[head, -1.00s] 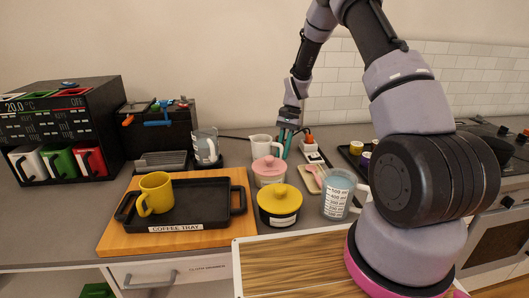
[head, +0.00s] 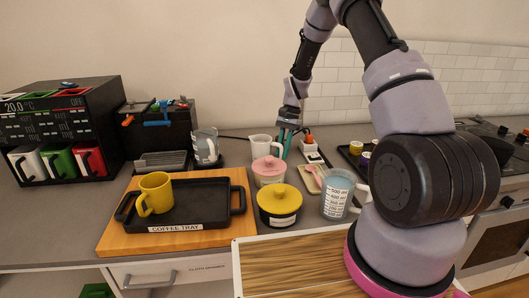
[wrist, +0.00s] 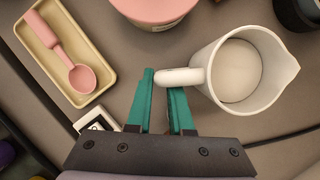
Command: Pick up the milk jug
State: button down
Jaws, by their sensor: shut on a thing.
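The milk jug (head: 262,147) is a white pitcher on the counter behind the pink-lidded pot. In the wrist view the jug (wrist: 240,72) is seen from above, upright, with white liquid inside, its spout to the right and its handle to the left. My gripper (head: 287,143) reaches down just right of the jug in the head view. In the wrist view my gripper (wrist: 162,82) has its green fingers at the jug's handle, shut on it. The handle's lower part is hidden. The jug appears to rest on the counter.
The pink-lidded pot (head: 269,170) and yellow-lidded pot (head: 279,205) stand in front of the jug. A measuring cup (head: 337,195) stands at right front. A beige tray with a pink scoop (wrist: 75,60) lies left in the wrist view. A coffee tray (head: 205,215) holds a yellow mug.

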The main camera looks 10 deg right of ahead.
notch_tip(320, 180, up, 10)
dwell(0.6)
jog(key=shift+r, duration=0.15)
